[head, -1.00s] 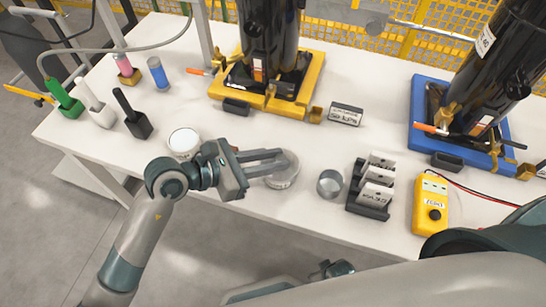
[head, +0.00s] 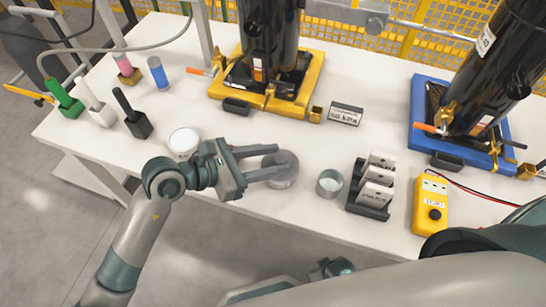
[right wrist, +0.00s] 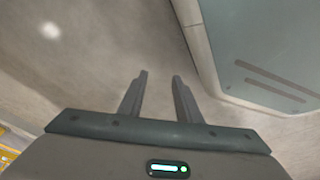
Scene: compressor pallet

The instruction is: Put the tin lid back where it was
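A round grey metal lid (head: 286,162) shows in the head view, apparently on top of a short round tin; the join is hard to make out. My left gripper (head: 277,160) is at its left side with two fingers spread apart. The far fingertip is by the lid's back-left edge and the near finger overlaps its front-left part in the picture. I cannot tell whether either touches. A small open metal tin (head: 330,184) stands just right of it. A white-topped round tin (head: 184,141) stands behind my left wrist. My right gripper (right wrist: 159,76) is open and empty, over the floor.
A dark rack with white blocks (head: 372,188) and a yellow meter (head: 431,203) stand to the right. Black cylinders on a yellow base (head: 285,103) and a blue base (head: 421,105) stand behind. The table is bare between the tins and the yellow base.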

